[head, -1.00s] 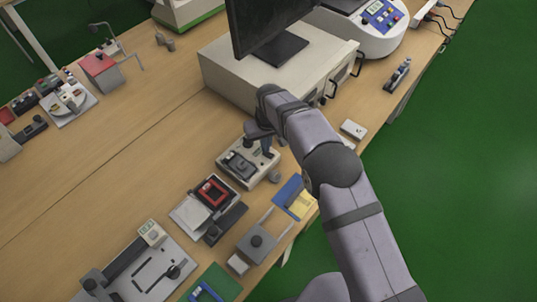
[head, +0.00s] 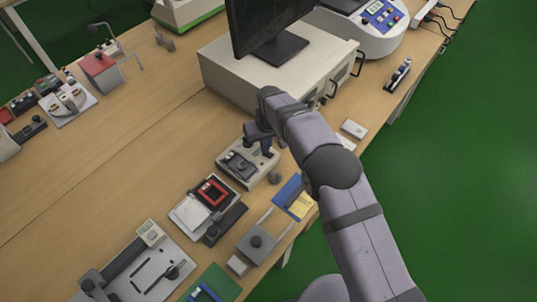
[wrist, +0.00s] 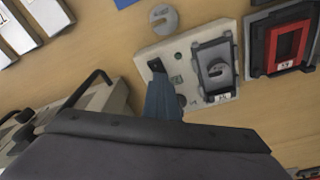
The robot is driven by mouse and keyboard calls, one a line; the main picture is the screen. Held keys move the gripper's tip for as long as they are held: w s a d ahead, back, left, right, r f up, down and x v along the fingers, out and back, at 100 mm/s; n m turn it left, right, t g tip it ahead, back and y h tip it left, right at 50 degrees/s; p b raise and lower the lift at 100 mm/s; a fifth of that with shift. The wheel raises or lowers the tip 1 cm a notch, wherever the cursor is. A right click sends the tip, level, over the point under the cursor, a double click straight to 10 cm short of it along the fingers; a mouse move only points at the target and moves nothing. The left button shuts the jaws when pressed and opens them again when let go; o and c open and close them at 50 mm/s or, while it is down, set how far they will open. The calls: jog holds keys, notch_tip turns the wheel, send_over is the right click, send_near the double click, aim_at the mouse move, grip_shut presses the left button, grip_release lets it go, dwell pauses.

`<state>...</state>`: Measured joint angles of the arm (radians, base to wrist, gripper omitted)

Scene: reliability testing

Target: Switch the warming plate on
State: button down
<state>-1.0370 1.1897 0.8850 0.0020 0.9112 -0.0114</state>
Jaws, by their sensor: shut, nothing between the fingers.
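A beige unit (head: 232,172), which I take to be the warming plate, sits on the wooden bench. It also shows in the wrist view (wrist: 184,50), with a dark-framed grey recess (wrist: 215,68) on its top and a small black rocker switch (wrist: 156,65) near one corner. My gripper (head: 266,151) is shut and empty over this unit. In the wrist view its fingertips (wrist: 158,77) point at the switch, at or just over it. I cannot tell whether they touch. The fingers hide part of the top, and the switch position is not readable.
A red-framed black device (head: 212,192) stands beside the unit. A round grey piece (head: 274,177) and a blue-and-yellow item (head: 294,197) lie near the front edge. A large beige cabinet (head: 225,75) with a monitor stands behind. Bare bench (head: 130,175) lies to the left.

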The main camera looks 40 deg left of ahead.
jog(key=shift+d+f, duration=0.15)
notch_tip(320, 180, up, 7)
jog(key=p, duration=0.4)
dwell(0.5)
dwell(0.4)
jog(key=w+d+r+m, duration=0.2)
jog(key=w+d+r, duration=0.1)
jog(key=d, duration=0.6)
jog(key=w+d+r+m+h, duration=0.1)
jog(key=w+d+r+m, duration=0.15)
jog(key=d, duration=0.65)
jog(key=w+d+r+m, duration=0.1)
jog(key=w+d+r, duration=0.3)
jog(key=d, duration=0.5)
jog(key=s+d+r+m, duration=0.1)
jog(key=s+d+m, duration=0.3)
jog(key=d, duration=1)
jog(key=s+d+m+g, duration=0.1)
jog(key=s+d+m, duration=0.1)
jog(key=s+d, duration=0.9)
jog(key=s, duration=0.3)
jog(key=shift+s+f+h, duration=0.25)
jog(key=shift+f+h, duration=0.05)
jog(key=shift+f, duration=0.05)
